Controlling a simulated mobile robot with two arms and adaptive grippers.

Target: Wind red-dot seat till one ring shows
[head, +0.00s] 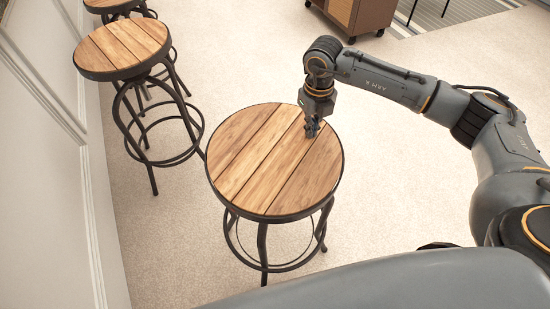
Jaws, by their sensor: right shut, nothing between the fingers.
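A round stool seat (262,165) of wooden planks with a dark metal rim stands in front of me on dark metal legs. My right gripper (311,131) is shut and empty, pointing down at the far right part of this seat; whether it touches the wood I cannot tell. No red dot shows on any seat; the part under the gripper is hidden. No ring on a screw post can be made out, as the seat covers the middle of the stool. My left gripper is not in view.
A second stool (124,46) stands behind to the left, and a third stool (112,4) is partly cut off beyond it. A white panelled wall (45,150) runs along the left. A brown cabinet (355,14) stands at the back. Pale floor is clear between them.

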